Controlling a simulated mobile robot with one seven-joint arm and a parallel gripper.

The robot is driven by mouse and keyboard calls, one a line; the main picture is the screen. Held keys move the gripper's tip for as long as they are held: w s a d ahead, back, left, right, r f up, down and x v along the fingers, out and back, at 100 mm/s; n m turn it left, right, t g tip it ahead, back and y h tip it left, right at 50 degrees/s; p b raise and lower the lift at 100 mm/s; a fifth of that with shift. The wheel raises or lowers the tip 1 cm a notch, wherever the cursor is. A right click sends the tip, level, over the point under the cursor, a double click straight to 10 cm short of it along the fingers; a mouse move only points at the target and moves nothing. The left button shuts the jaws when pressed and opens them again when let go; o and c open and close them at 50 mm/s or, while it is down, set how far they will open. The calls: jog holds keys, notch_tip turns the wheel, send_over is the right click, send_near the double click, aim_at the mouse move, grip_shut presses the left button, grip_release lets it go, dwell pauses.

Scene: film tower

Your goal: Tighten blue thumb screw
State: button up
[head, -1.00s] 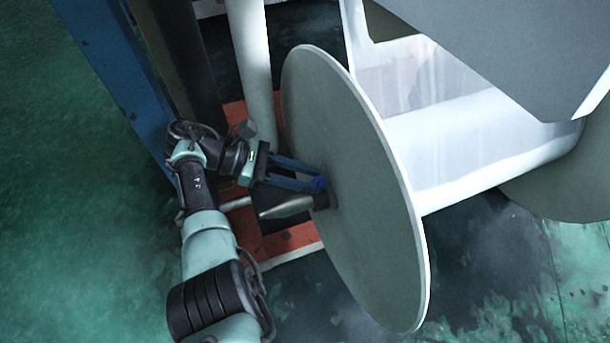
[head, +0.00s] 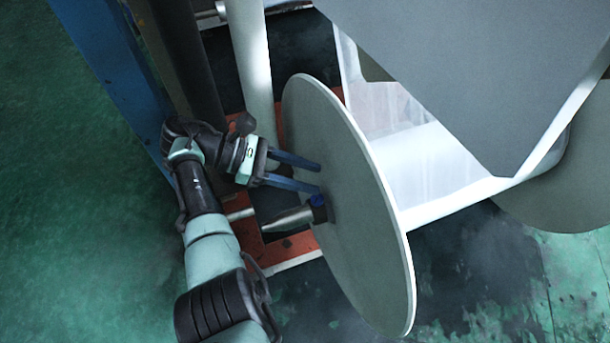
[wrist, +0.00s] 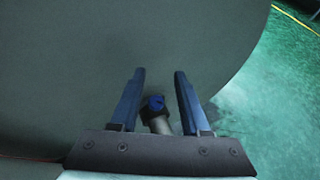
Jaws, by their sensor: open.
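The blue thumb screw (head: 317,200) sits on a dark collar at the middle of the large grey disc (head: 350,240), where a pale metal shaft (head: 290,217) comes out. In the wrist view the blue screw (wrist: 156,103) shows between the finger lines, on the dark collar, with the shaft running down behind my gripper's base. My gripper (head: 320,177) is open and empty. Its two blue fingers lie just above the screw in the head view, apart from it. In the wrist view the open fingertips (wrist: 160,72) reach past the screw toward the disc face.
The white film roll (head: 430,165) lies behind the disc, with a grey panel (head: 460,60) above it. A blue post (head: 105,70) and a pale upright (head: 252,80) stand near my arm. Green floor (head: 70,230) is open at the left.

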notch_tip(320, 180, up, 2)
jog(key=shift+r+p, duration=0.1)
jog(key=shift+p, duration=0.5)
jog(key=s+f+n+t+p, duration=0.1)
jog(key=f+n+t, duration=0.1)
jog(key=s+d+f+n+t+y+p, duration=0.1)
jog(key=f+n+t, duration=0.1)
jog(key=f+t, duration=0.1)
jog(key=s+d+f+n+t+p, duration=0.1)
jog(key=f+n+t, duration=0.1)
jog(key=shift+s+f+n+t+y+p, duration=0.25)
jog(key=shift+s+n+t+y+p, duration=0.05)
jog(key=shift+s+y+p, duration=0.1)
jog(key=n+t+y+p, duration=0.3)
jog(key=n+t+y, duration=0.2)
jog(key=n+y, duration=0.15)
send_near(316, 201)
jog(key=shift+n, duration=0.25)
jog(key=b+x, duration=0.3)
jog(key=x, duration=0.5)
jog(key=shift+f, duration=0.1)
